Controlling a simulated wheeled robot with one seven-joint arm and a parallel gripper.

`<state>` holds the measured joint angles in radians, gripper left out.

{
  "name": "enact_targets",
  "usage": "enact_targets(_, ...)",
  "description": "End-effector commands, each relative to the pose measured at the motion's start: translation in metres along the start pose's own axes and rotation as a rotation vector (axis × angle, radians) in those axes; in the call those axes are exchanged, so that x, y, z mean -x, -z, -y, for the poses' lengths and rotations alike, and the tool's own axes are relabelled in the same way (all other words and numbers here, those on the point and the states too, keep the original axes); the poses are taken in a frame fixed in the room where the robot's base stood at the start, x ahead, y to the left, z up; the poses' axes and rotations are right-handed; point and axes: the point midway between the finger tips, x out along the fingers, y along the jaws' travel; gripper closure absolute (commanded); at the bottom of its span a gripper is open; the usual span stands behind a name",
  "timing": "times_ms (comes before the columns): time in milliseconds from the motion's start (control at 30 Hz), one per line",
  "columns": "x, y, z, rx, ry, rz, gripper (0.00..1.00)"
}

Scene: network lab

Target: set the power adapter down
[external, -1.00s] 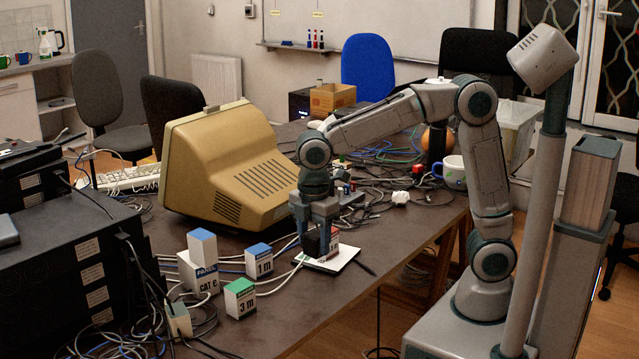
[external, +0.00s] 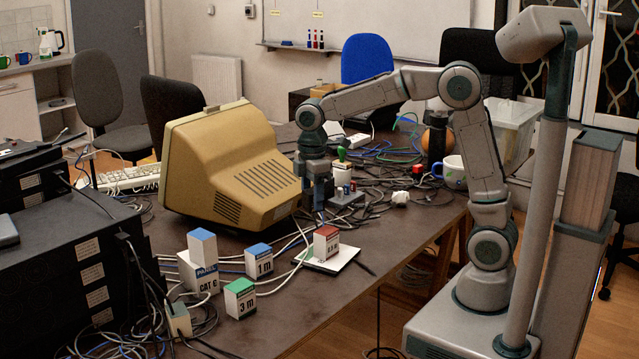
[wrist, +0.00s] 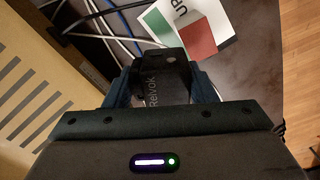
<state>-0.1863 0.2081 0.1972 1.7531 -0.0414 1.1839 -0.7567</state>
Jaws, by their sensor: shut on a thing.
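The power adapter (wrist: 170,70) is a black block with grey lettering, seen in the wrist view between the two dark blue fingers. My gripper (wrist: 163,84) is shut on it. In the external view my gripper (external: 319,205) points down just right of the beige monitor (external: 225,170), over the brown table (external: 290,320). There the adapter is hard to make out against the fingers, and I cannot tell whether it touches the table.
A red-topped box (external: 326,243) stands on a white card (external: 328,262) in front of my gripper. Blue-topped (external: 259,262) and green-topped (external: 240,298) boxes stand to the left. Cables and a small grey device (external: 347,197) crowd the right side. Bare table lies nearer the front edge.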

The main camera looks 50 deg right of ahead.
Motion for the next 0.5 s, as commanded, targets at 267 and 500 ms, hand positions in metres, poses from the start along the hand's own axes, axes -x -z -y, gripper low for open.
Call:
enact_targets(267,0.007,-0.081,-0.101,-0.279,0.001,0.000,0.76)
enact_targets(500,0.007,-0.168,-0.166,-0.502,0.001,-0.001,0.76)
